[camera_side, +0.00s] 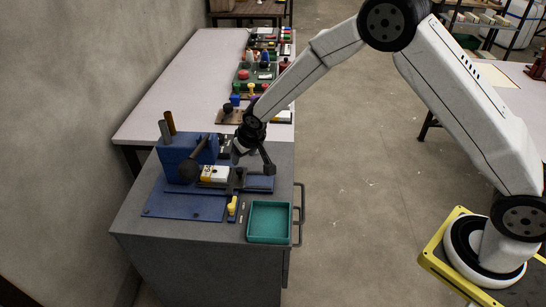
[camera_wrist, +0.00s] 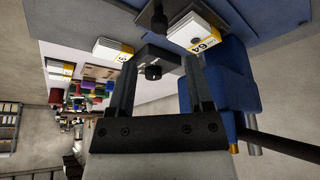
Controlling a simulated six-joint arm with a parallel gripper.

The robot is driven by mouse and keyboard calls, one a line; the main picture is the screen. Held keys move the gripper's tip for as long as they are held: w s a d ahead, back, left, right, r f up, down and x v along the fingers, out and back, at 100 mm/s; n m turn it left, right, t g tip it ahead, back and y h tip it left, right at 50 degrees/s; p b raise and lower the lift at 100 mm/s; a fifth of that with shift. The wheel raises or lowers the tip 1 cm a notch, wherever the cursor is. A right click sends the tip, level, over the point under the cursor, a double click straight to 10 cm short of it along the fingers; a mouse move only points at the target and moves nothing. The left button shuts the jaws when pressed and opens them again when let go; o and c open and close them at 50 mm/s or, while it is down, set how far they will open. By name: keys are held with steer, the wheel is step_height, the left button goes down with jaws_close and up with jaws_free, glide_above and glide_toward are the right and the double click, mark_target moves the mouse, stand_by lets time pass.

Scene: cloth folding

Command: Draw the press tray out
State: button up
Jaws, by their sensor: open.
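The blue press (camera_side: 185,158) stands at the back left of the grey cabinet top in the side view; its body also shows in the wrist view (camera_wrist: 228,80). A white block with a yellow band (camera_side: 214,174) lies at its front; the wrist view shows such a block (camera_wrist: 198,30) marked "64". Beside the block is a dark bracket, which I take as the tray's end, though the tray itself is not clear. My gripper (camera_side: 254,165) is open just above that area. In the wrist view a dark bracket with a round knob (camera_wrist: 153,71) shows between my fingers; contact is unclear.
A teal bin (camera_side: 268,222), apparently empty, sits at the cabinet's front right, with a yellow knob (camera_side: 232,206) on a blue strip left of it. A black ball-ended lever (camera_side: 190,171) stands out from the press. Behind, a white table (camera_side: 190,85) carries several coloured parts.

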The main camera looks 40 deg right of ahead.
mark_target(239, 169)
steer(key=shift+x, duration=3.9)
jaws_close()
